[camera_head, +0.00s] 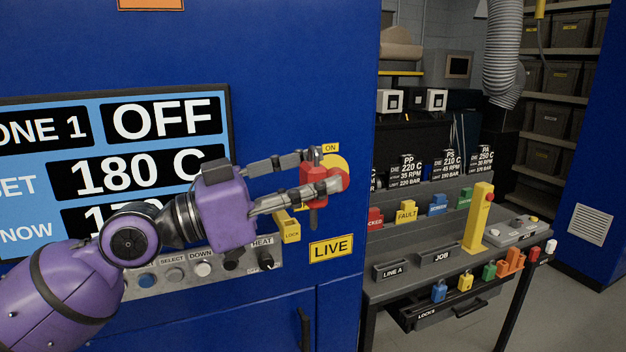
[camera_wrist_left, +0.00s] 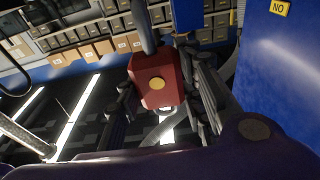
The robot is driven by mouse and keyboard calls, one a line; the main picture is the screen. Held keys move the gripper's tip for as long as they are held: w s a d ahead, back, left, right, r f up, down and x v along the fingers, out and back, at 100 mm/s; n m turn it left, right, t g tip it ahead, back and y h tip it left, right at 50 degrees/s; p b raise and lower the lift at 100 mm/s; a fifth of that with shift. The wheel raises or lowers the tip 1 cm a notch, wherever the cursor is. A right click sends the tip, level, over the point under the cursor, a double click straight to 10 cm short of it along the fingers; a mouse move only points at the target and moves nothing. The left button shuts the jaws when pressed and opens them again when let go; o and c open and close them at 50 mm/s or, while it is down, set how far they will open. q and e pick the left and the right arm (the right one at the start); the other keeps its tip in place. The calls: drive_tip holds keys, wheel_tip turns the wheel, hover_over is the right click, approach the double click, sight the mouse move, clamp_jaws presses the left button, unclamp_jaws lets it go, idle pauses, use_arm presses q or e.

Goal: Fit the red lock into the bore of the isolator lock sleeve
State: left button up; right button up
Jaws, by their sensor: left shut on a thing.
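My left gripper (camera_head: 328,172) is shut on the red lock (camera_head: 307,174), holding it in front of the blue cabinet. In the left wrist view the lock (camera_wrist_left: 155,82) shows a red body with a yellow dot and a grey shackle, between the two fingers. The isolator, a yellow disc (camera_head: 339,161) with a red knob, is partly hidden behind the gripper. The yellow sleeve marked LOCK (camera_head: 289,227) is on the cabinet, below and left of the held lock. Its bore cannot be made out. My right gripper is not in view.
A yellow LIVE label (camera_head: 331,248) and a control strip with knobs (camera_head: 203,269) are on the cabinet below. A display (camera_head: 150,120) is at left. At right, a grey bench (camera_head: 410,290) carries coloured blocks, a yellow post (camera_head: 478,217) and a row of small locks.

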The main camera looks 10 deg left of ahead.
use_arm(q)
drive_tip(key=shift+r, duration=0.1)
drive_tip(key=w+b, duration=0.1)
drive_tip(key=w+a+f+b, duration=0.1)
drive_tip(key=w+a+b, duration=0.1)
drive_tip(key=shift+w+a+f, duration=0.2)
drive_tip(key=shift+w+f, duration=0.1)
drive_tip(key=shift+w, duration=0.1)
drive_tip(key=w+a+f+b, duration=0.2)
drive_tip(key=w+a+b, duration=0.2)
drive_tip(key=w+b, duration=0.1)
drive_tip(key=shift+w+a+f, duration=0.15)
drive_tip(key=shift+w, duration=0.35)
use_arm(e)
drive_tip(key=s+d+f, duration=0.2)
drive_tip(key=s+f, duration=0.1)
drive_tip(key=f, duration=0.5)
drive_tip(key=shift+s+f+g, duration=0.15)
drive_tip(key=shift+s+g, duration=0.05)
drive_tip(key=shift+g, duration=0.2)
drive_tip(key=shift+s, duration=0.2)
use_arm(q)
drive_tip(key=shift+f, duration=0.15)
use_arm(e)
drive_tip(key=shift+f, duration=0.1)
